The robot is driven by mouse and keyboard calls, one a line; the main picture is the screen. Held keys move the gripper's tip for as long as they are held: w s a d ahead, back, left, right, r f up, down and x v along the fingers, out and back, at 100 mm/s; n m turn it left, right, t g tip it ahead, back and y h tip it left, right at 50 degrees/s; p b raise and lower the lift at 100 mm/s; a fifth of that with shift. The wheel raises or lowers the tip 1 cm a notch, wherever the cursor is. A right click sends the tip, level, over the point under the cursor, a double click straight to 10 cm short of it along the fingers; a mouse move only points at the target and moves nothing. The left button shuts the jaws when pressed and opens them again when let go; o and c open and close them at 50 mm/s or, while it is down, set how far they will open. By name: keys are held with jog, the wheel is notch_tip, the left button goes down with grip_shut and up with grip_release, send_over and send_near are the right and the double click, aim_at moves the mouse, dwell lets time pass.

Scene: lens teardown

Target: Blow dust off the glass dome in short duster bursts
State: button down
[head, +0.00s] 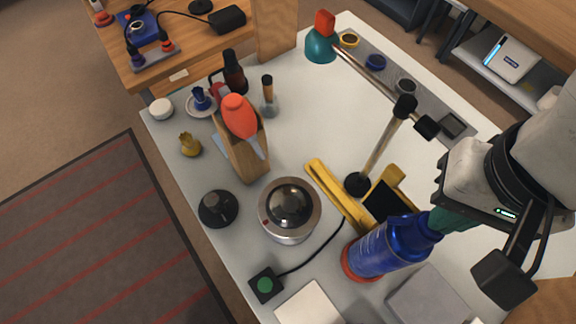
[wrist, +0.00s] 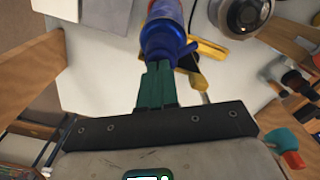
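The glass dome (head: 290,203) is dark and shiny and sits in a round silver housing (head: 272,231) on the white table. It also shows at the top of the wrist view (wrist: 243,12). My gripper (head: 441,223) has green fingers, shut on the narrow top of a blue duster can (head: 383,249) with a red base. The can lies aslant in the head view, base toward the lower left, right of the dome and apart from it. In the wrist view, the fingers (wrist: 157,68) meet the can's blue top (wrist: 160,38). I cannot tell whether its base touches the table.
A yellow bracket (head: 333,190) and a lamp stand (head: 357,184) are close behind the can. A green-button box (head: 265,285) lies in front of the dome, a black knob-like part (head: 218,208) left of it. A wooden block (head: 245,158) stands behind. The table's middle back is clear.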

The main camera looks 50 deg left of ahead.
dwell(0.4)
jog(key=shift+r+p, duration=0.3)
jog(key=shift+r, duration=1.2)
jog(key=shift+f, duration=0.1)
dwell(2.2)
jog(key=shift+f+b, duration=1.45)
jog(key=shift+b, duration=0.2)
jog(key=shift+r, duration=0.1)
jog(key=shift+r+p, duration=0.55)
jog(key=shift+r, duration=0.9)
dwell(0.6)
